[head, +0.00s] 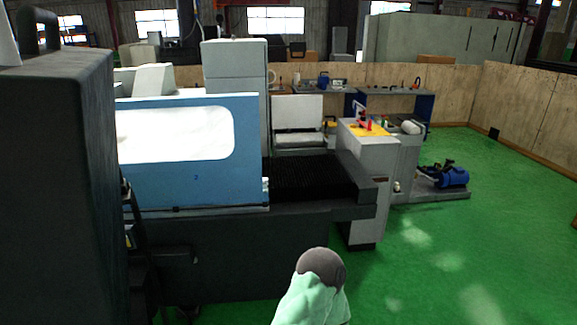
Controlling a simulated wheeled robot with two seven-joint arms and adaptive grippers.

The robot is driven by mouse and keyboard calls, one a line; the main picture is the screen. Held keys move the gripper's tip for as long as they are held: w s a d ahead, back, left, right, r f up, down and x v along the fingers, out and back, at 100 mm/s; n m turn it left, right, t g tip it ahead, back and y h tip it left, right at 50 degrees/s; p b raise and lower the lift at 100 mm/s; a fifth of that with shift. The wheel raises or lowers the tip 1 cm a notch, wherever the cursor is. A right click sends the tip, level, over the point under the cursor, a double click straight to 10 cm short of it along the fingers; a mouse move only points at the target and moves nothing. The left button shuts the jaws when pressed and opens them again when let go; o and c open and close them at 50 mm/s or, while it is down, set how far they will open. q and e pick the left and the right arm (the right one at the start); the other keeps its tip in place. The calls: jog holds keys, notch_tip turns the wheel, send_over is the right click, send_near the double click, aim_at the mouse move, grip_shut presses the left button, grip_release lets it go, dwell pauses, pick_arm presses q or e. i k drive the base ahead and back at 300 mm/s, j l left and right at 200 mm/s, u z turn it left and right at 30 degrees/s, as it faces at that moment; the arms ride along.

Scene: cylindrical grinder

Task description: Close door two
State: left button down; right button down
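Door two is the light blue panel (165,185) with a rounded window and a small "2" mark, at the left-centre of the head view. It stands on the front of the grinder (245,245). Its right edge ends over the machine bed. To the right of that edge, the black ribbed bed cover (308,180) lies uncovered. No handle on the door can be made out. The door's left end is hidden behind a tall dark block. Neither of my grippers is in view. A pale green and grey arm part of mine shows at the bottom centre, apart from the door.
The tall dark block (62,180) with a handle on top fills the left side. A grey cabinet (362,190) with a yellow top stands at the bed's right end. A blue motor unit (447,178) sits beyond it. The green floor (470,265) at right is clear.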

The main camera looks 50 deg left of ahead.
aim_at(153, 137)
jog(key=i+j, duration=0.6)
jog(key=j, duration=0.15)
jog(key=i+j, duration=0.6)
jog(key=j, duration=0.15)
jog(key=u, duration=0.05)
